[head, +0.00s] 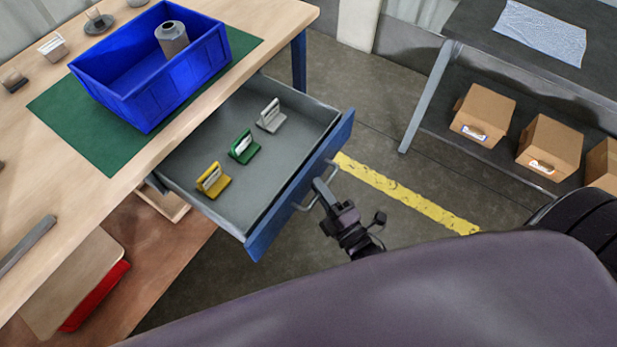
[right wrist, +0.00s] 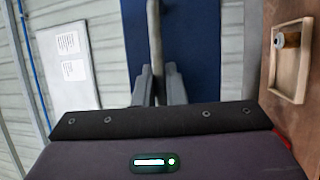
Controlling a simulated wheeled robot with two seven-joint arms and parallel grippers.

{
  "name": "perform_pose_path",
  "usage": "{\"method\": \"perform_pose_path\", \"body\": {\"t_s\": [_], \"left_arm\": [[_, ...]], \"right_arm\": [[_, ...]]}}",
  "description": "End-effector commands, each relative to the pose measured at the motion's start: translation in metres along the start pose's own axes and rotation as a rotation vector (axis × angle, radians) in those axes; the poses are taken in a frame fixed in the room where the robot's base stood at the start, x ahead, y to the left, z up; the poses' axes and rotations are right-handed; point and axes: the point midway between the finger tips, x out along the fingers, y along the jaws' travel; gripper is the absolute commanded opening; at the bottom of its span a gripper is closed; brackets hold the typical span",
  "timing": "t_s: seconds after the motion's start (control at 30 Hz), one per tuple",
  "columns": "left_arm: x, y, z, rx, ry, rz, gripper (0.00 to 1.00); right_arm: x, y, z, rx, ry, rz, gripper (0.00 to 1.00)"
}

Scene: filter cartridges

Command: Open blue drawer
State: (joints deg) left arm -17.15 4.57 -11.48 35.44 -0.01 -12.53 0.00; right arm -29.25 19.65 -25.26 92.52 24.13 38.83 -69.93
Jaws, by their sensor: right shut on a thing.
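The blue drawer (head: 300,188) is pulled well out from under the wooden workbench in the head view. Its grey inside shows a yellow clip-like piece (head: 213,180), a green one (head: 244,147) and a grey one (head: 271,116). My right gripper (head: 322,190) is at the drawer's front, shut on its grey bar handle (head: 308,203). In the right wrist view the fingers (right wrist: 158,85) close around the handle (right wrist: 154,35), with the blue drawer front (right wrist: 190,45) behind it. My left gripper is not in view.
A blue bin (head: 150,98) with a grey cylinder (head: 172,38) stands on a green mat (head: 70,118) on the workbench (head: 40,200). A shelf (head: 430,95) with cardboard boxes (head: 483,112) is at the right. Floor with a yellow stripe (head: 405,195) lies clear between.

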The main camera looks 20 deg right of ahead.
Motion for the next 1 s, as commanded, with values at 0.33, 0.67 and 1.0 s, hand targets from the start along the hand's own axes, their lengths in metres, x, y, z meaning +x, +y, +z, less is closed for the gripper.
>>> {"method": "perform_pose_path", "body": {"t_s": [0.33,0.67,1.0], "left_arm": [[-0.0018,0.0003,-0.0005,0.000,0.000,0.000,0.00],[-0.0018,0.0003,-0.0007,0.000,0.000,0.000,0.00],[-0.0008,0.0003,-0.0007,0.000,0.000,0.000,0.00]], "right_arm": [[-0.0052,0.0001,0.0024,-0.001,-0.001,-0.002,0.00],[-0.0049,0.0003,0.0022,0.000,-0.001,-0.001,0.32],[-0.0120,-0.0002,0.0019,0.000,0.000,-0.002,0.32]]}}
